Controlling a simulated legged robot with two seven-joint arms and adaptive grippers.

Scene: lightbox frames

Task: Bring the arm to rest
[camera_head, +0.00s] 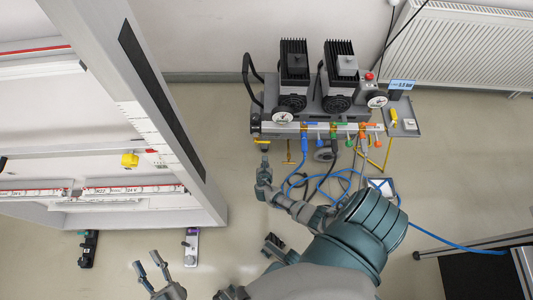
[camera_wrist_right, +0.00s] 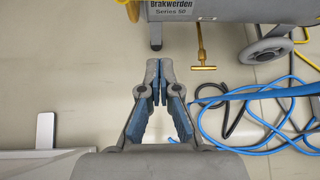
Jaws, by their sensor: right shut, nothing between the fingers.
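My right arm (camera_head: 365,235) reaches forward from the bottom of the head view and bends back to the left. Its gripper (camera_head: 264,160) hangs in front of the machine's left end. In the right wrist view the right gripper (camera_wrist_right: 160,82) has its blue-padded fingers together at the tips, with nothing between them. My left gripper (camera_head: 149,264) is at the bottom left of the head view, its two fingers apart and empty.
A compressor-like machine (camera_head: 318,115) with gauges and coloured valves stands by the wall. Blue hose (camera_head: 440,238) and cables lie on the floor to its front. A grey cabinet frame (camera_head: 165,120) stands left, a radiator (camera_head: 460,50) back right. A table edge (camera_head: 475,245) is at lower right.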

